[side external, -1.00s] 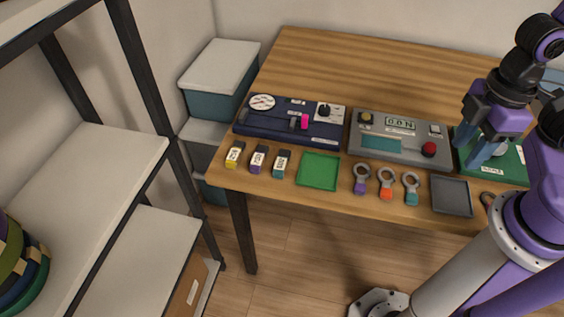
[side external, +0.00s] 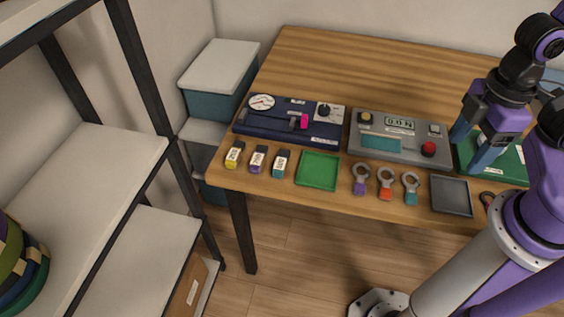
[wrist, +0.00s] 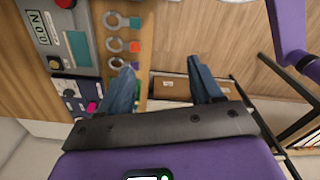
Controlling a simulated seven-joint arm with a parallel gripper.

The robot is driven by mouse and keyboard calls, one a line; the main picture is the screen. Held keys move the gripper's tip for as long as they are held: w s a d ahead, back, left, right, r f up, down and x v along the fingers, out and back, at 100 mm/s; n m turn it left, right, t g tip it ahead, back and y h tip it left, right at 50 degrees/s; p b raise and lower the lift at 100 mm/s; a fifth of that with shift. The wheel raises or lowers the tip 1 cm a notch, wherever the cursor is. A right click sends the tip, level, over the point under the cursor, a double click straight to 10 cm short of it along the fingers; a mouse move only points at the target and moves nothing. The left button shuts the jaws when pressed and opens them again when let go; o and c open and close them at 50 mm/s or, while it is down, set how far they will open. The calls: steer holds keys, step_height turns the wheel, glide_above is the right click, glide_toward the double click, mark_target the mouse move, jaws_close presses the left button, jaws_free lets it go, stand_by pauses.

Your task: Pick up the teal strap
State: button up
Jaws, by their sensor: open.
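Two kinds of small teal item lie along the front of the table, and I cannot tell for sure which is the strap. A grey ring with a teal tab (side external: 411,189) lies at the right end of a row of rings, and it also shows at the top of the wrist view (wrist: 115,20). A small teal, white and black block (side external: 281,162) lies left of the green tray. My gripper (side external: 467,152) is open and empty, above the table's right part, to the right of the rings. Its two blue fingers are spread wide in the wrist view (wrist: 160,64).
Rings with orange (side external: 386,191) and purple (side external: 360,187) tabs lie beside the teal one. A green tray (side external: 318,171) and a grey tray (side external: 451,195) flank them. A navy panel (side external: 270,130) and a grey panel (side external: 360,145) stand behind. The table's back is clear.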

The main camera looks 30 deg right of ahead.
steer(key=m, duration=2.2)
glide_above(282, 158)
step_height(282, 158, down, 6)
steer(key=f, duration=1.1)
steer(key=shift+s+f, duration=0.2)
steer(key=shift+f, duration=0.2)
steer(key=shift+w+f, duration=0.2)
steer(key=shift+f, duration=2.55)
steer(key=c, duration=1.2)
